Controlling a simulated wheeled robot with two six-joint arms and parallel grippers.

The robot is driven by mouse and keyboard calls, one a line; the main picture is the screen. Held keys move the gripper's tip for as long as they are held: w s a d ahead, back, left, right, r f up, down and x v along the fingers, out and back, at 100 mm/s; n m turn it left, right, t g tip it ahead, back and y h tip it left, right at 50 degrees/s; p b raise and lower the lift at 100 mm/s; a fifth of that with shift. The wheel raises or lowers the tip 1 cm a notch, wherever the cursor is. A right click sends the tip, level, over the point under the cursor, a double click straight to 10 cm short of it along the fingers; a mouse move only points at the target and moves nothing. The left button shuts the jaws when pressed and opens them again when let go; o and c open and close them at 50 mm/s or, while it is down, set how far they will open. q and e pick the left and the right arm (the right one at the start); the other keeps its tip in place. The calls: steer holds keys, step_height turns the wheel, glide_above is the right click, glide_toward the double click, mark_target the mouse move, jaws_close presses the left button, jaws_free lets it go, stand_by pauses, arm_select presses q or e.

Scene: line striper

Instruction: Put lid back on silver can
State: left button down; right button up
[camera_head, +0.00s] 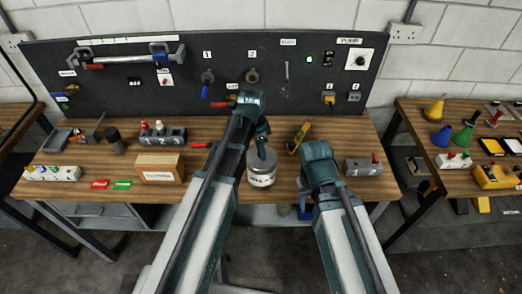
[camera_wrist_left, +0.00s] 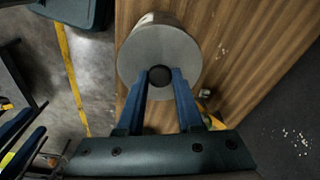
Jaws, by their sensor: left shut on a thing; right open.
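The silver can (camera_head: 262,180) stands upright near the front edge of the wooden bench, with a pale label on its side. The round grey lid (camera_wrist_left: 135,60) with a black knob (camera_wrist_left: 160,75) is over the can's top. My left gripper (camera_head: 262,150) comes from above, and in the left wrist view its two blue fingers (camera_wrist_left: 160,80) are shut on the knob. A strip of the can's side shows past the lid's far edge; I cannot tell whether the lid is fully seated. My right gripper (camera_head: 305,184) is open, to the right of the can, its fingertips mostly hidden.
A cardboard box (camera_head: 160,168) stands left of the can. A yellow tool (camera_head: 298,138) lies behind my right gripper. A grey numbered block (camera_head: 363,167) is at the right.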

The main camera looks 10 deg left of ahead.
stand_by(0.3)
arm_select(q)
jaws_free()
stand_by(0.4)
steer(key=shift+r, duration=0.1)
steer(key=shift+r+p, duration=2.35)
steer(key=shift+p, duration=0.05)
steer(key=shift+r+p, duration=1.1)
steer(key=shift+p, duration=0.05)
jaws_close()
